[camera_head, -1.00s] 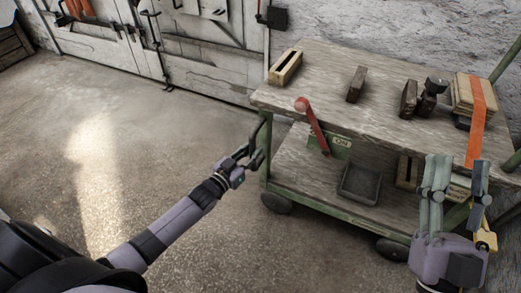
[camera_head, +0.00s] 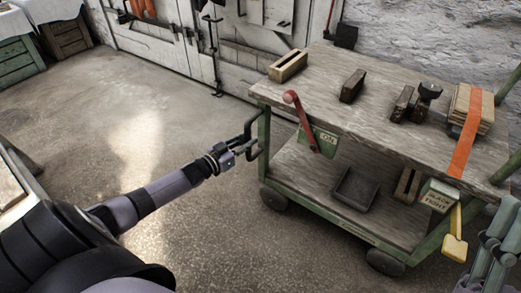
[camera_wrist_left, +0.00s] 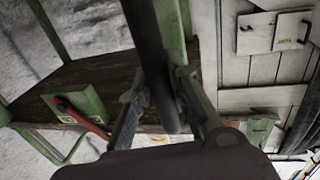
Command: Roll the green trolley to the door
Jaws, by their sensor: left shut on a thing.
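The green trolley (camera_head: 345,224) stands on the right, with a wooden top deck, a lower shelf and dark wheels on the floor. A dark bar handle (camera_head: 249,141) sticks out from its left end. My left gripper (camera_head: 243,150) is shut on this handle; in the left wrist view its fingers (camera_wrist_left: 160,88) lie on both sides of the dark bar. A red lever (camera_head: 302,120) stands tilted beside a green "ON" plate (camera_head: 325,138). The white door (camera_head: 165,42) is at the back left.
The top deck carries a slotted wooden box (camera_head: 288,66), dark blocks (camera_head: 352,86) and strapped boards (camera_head: 474,108). A grey tray (camera_head: 355,188) lies on the lower shelf. A green crate (camera_head: 15,63) stands far left. The floor between trolley and door is open.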

